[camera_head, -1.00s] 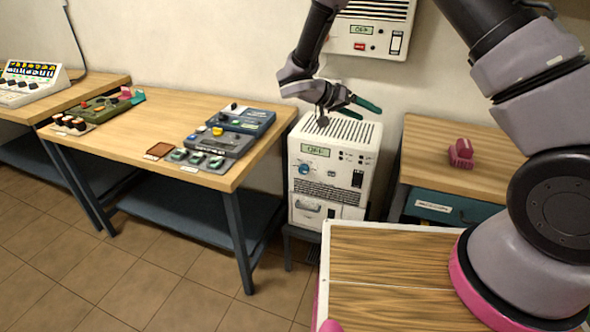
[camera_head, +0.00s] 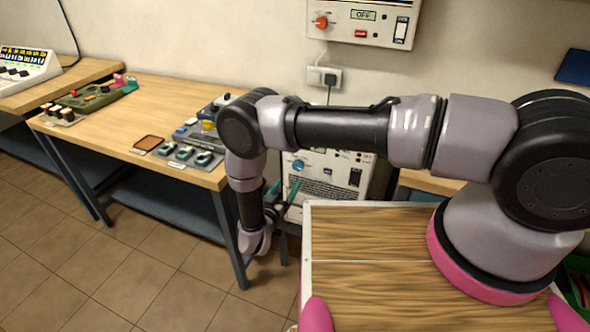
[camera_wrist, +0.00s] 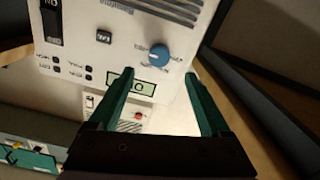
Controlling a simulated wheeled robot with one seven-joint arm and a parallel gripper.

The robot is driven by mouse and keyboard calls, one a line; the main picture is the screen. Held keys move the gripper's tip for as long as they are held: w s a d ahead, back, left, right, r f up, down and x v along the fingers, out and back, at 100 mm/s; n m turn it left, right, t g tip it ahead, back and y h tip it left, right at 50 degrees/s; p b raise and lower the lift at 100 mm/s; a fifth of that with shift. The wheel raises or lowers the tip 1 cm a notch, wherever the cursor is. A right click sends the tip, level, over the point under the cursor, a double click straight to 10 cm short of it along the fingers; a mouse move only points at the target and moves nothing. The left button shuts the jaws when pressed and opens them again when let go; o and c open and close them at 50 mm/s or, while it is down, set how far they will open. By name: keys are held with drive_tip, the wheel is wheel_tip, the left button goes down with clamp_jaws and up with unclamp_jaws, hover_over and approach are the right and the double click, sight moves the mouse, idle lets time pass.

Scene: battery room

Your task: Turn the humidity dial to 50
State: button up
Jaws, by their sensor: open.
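A white floor unit (camera_head: 350,190) with a blue dial (camera_head: 299,164) stands between the two tables. Much of the unit's top and display is hidden behind my arm in the head view. In the wrist view the unit's panel appears upside down, with the blue dial (camera_wrist: 159,55) and the display (camera_wrist: 133,86) close by. The dial's pointer and scale are too small to read. My gripper (camera_wrist: 159,76) is open and empty, its green fingers pointing at the panel, with the dial just beyond and between the fingertips. In the head view my gripper (camera_head: 283,191) is low at the unit's front.
A white wall unit (camera_head: 378,36) with an orange dial (camera_head: 321,21) and a display reading OFF hangs above. A wooden table (camera_head: 110,118) with control boxes (camera_head: 187,152) stands left, close to my forearm. Tiled floor (camera_head: 140,270) is clear in front of it.

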sight(297, 169)
drive_tip(key=x, duration=0.9)
drive_tip(key=shift+w+d, duration=0.15)
drive_tip(key=shift+w, duration=0.2)
clamp_jaws()
